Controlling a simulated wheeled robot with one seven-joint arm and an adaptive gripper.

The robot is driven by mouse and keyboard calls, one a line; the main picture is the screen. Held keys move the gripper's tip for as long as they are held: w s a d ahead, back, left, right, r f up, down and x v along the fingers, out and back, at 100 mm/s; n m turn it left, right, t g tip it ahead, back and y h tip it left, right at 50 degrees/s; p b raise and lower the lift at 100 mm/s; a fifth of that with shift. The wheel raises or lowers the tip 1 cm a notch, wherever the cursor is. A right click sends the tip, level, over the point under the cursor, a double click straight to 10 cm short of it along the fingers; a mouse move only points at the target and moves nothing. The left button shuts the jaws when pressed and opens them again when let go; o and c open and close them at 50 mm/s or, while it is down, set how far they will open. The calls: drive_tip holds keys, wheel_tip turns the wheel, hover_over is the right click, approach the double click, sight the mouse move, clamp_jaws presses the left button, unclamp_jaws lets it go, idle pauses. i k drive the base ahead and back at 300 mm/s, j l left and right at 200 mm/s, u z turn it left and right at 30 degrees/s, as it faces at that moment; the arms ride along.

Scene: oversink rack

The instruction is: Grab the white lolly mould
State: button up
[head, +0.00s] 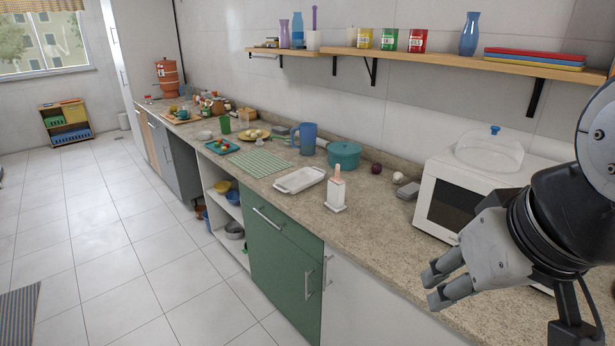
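A small upright white piece (336,193) with a pinkish body and a rounded handle stands on the counter near its front edge; it may be the lolly mould, but I cannot tell for sure. A shallow white rectangular dish (300,180) lies just left of it. My gripper (434,286) is at the lower right, in front of the microwave. Its two fingers point left with a gap between them, and nothing shows in the gap. It is apart from the white piece.
A white microwave (459,195) with a clear dome (489,150) on it stands behind my gripper. A teal pot (344,155), blue jug (308,138) and green striped mat (258,163) are farther along. A wall shelf (450,60) runs above.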

sight(336, 193)
drive_tip(key=i+j+z, duration=0.1)
drive_tip(key=z, duration=0.25)
drive_tip(key=i+j+z, duration=0.1)
drive_tip(key=z, duration=0.2)
drive_tip(key=i+j+z, duration=0.1)
drive_tip(key=j, duration=0.35)
drive_tip(key=i+j+z, duration=0.15)
drive_tip(key=j, duration=0.3)
drive_tip(key=i+j+z, duration=0.1)
drive_tip(key=j, duration=0.4)
drive_tip(key=i+j+z, duration=0.15)
drive_tip(key=j, duration=0.3)
drive_tip(key=i+j, duration=0.1)
drive_tip(key=j, duration=0.4)
drive_tip(key=i+j, duration=0.1)
drive_tip(key=j, duration=0.4)
